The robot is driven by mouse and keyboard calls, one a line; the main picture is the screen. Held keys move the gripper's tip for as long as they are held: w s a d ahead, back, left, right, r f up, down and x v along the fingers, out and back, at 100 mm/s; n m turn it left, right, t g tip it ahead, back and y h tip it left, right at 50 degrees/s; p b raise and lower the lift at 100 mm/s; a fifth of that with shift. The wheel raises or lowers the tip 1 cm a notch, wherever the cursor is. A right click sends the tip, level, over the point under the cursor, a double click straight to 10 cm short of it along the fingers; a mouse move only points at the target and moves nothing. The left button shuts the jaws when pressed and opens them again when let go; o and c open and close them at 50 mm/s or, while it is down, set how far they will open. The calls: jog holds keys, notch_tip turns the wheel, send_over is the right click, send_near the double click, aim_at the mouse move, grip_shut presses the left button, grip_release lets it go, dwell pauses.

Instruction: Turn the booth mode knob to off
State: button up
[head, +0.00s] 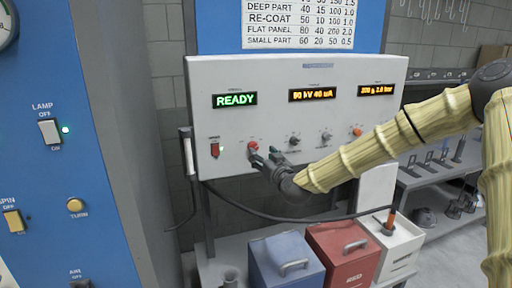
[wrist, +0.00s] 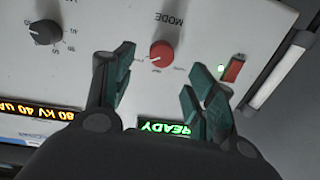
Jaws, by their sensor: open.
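The booth mode knob is a red round knob (wrist: 161,54) under the word MODE in the wrist view, where the picture is upside down. In the head view the red knob (head: 253,146) sits low on the white control panel (head: 285,120), left of centre. My gripper (wrist: 158,88) is open, with one green-padded finger on each side of the knob in the wrist view. Nothing is between the fingertips that they touch, as far as I can see. In the head view my gripper (head: 264,155) is close to the panel just below and right of the knob. The knob's exact pointer setting is too small to tell.
A red switch (head: 215,150) with a lit lamp is left of the knob; dark dials (head: 294,141) are to its right. The READY display (head: 235,100) is above. A blue bin (head: 283,266) and a red bin (head: 342,256) stand below. A blue cabinet (head: 95,180) stands at left.

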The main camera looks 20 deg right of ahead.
aim_at(255, 148)
jog(key=shift+w+a+p, duration=0.2)
jog(key=shift+w+p, duration=0.4)
jog(key=shift+w, duration=1.1)
jog(key=shift+w+a+p, duration=0.2)
jog(key=shift+w+p, duration=0.4)
jog(key=shift+w, duration=1.1)
jog(key=shift+c, duration=0.5)
jog(key=c, duration=0.9)
